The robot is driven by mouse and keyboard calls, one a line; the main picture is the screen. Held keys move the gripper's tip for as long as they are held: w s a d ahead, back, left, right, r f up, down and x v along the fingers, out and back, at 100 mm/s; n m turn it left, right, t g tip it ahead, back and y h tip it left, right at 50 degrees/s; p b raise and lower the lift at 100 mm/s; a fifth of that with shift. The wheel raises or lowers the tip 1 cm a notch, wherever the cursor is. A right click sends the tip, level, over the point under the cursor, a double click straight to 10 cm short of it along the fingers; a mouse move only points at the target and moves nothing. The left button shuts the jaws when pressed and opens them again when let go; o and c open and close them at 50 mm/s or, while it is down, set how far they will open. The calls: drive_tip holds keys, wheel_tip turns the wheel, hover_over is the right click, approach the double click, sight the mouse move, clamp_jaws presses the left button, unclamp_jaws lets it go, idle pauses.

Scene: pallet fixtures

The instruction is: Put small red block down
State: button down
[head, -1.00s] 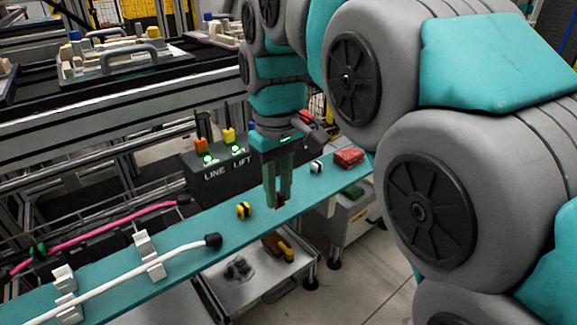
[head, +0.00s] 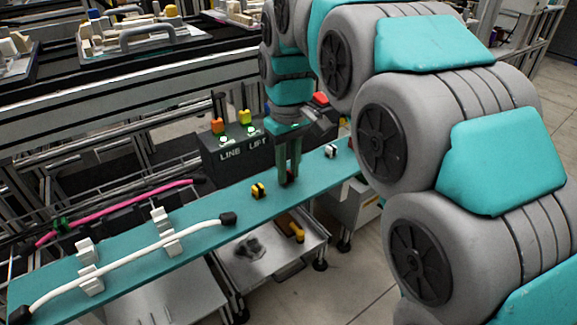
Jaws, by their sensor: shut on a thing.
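My gripper (head: 288,180) points straight down over the teal shelf (head: 205,217). Its fingers are shut on the small red block (head: 289,179), of which only a little red shows between the fingertips. The block is at or just above the shelf surface; I cannot tell whether it touches. A yellow and black block (head: 258,191) lies on the shelf to the left of the gripper. A small white and black block (head: 331,151) lies to the right.
A white cable (head: 130,257) with black ends lies in white clips (head: 167,232) on the shelf's left part. The LINE/LIFT control box (head: 237,152) stands behind the shelf. A metal cart (head: 275,262) with a yellow-handled tool (head: 296,231) is below. Shelf room is free around the gripper.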

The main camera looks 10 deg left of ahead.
sight(289, 173)
drive_tip(key=shift+f, duration=0.25)
drive_tip(key=c, duration=0.7)
unclamp_jaws()
drive_tip(key=shift+r, duration=0.1)
wheel_tip(289, 173, up, 12)
drive_tip(key=p, duration=0.2)
drive_tip(key=shift+r+p, duration=0.2)
drive_tip(key=shift+p, duration=0.15)
